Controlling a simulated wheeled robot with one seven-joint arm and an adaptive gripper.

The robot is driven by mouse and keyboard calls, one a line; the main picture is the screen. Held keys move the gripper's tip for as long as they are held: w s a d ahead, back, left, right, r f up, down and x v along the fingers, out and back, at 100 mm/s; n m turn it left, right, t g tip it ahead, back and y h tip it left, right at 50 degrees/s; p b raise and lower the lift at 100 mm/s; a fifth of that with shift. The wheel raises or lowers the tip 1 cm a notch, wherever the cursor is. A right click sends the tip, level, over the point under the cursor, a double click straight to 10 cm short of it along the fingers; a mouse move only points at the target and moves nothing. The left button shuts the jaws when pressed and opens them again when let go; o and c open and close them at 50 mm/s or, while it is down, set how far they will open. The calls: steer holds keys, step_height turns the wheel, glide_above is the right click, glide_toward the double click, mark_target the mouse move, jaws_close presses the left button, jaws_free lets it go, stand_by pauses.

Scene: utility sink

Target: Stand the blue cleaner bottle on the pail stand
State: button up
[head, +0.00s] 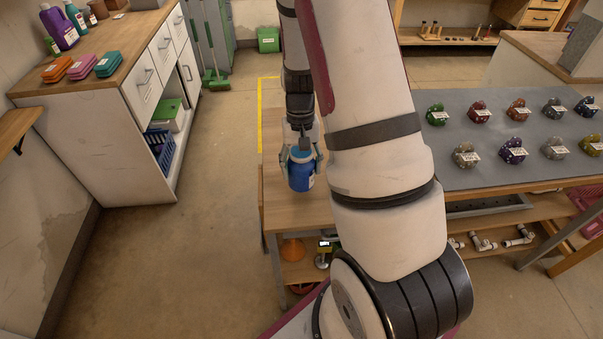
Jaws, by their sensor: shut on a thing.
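My gripper (302,158) is shut on a blue bottle (301,178) with a lighter blue top and a pale label patch. The fingers sit on either side of its upper part, and the bottle is upright. In the head view it appears over the left end of a wooden-topped table (285,213). I cannot tell whether its base touches the wood or is a little above it. No pail shows, and I cannot tell which surface is the pail stand. My arm hides much of the middle.
A cabinet (90,102) at left carries a purple bottle (60,28), a teal bottle (76,17) and coloured sponges (82,67). A grey mat (463,112) at right bears several labelled lumps. An orange cone (292,249) is on the lower shelf. The floor between is clear.

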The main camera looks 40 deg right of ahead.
mark_target(301, 174)
steer(key=shift+w+d+f, duration=0.1)
steer(key=shift+f, duration=0.8)
steer(key=shift+w+d+f, duration=0.1)
steer(key=shift+f, duration=0.75)
steer(key=shift+f, duration=0.15)
steer(key=o, duration=1.5)
steer(key=shift+o, duration=0.2)
